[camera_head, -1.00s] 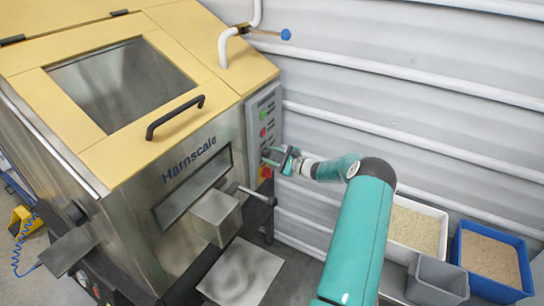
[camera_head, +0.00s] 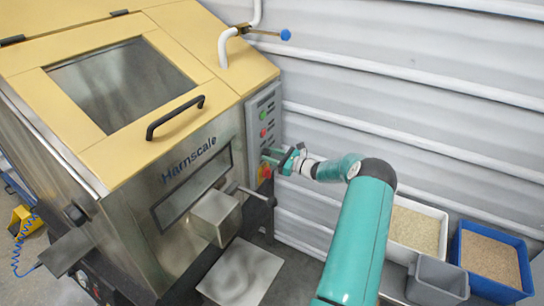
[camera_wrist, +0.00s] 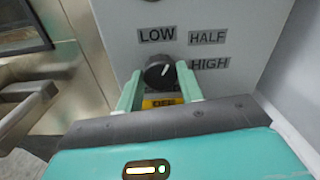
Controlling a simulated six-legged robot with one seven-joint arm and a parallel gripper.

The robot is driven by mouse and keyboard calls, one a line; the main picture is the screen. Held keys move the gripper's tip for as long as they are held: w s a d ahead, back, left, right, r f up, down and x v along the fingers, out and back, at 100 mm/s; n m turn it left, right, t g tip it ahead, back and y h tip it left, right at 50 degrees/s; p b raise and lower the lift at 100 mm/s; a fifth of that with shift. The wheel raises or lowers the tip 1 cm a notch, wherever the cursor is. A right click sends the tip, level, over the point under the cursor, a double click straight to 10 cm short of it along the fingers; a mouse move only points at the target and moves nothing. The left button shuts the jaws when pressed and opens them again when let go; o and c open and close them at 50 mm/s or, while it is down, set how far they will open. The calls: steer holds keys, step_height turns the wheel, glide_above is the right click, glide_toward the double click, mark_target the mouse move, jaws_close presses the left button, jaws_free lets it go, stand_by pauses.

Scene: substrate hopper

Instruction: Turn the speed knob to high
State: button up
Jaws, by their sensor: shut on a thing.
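The speed knob (camera_wrist: 160,74) is a round black dial on the grey control panel (camera_wrist: 225,15) in the wrist view. A small white mark on its face sits toward the upper right. Labels around it read LOW (camera_wrist: 156,34), HALF (camera_wrist: 207,38) and HIGH (camera_wrist: 210,64), with a partly hidden yellow label (camera_wrist: 162,103) below. My gripper (camera_wrist: 159,82) is shut on the knob, one pale green finger at each side. In the head view my gripper (camera_head: 272,159) is at the lower part of the panel and hides the knob.
The steel hopper (camera_head: 150,190) with its yellow lid stands left of my arm. Above my gripper, the panel has green (camera_head: 262,115) and red (camera_head: 263,133) buttons; a red-and-yellow switch (camera_head: 264,172) is just below. A ribbed wall is close on the right, with bins (camera_head: 440,290) below.

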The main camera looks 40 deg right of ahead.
steer(key=m, duration=0.6)
steer(key=shift+m, duration=0.3)
steer(key=m, duration=0.5)
steer(key=shift+d+f, duration=0.1)
steer(key=shift+m, duration=0.3)
steer(key=o, duration=1)
steer(key=v, duration=1.3)
steer(key=shift+s, duration=0.4)
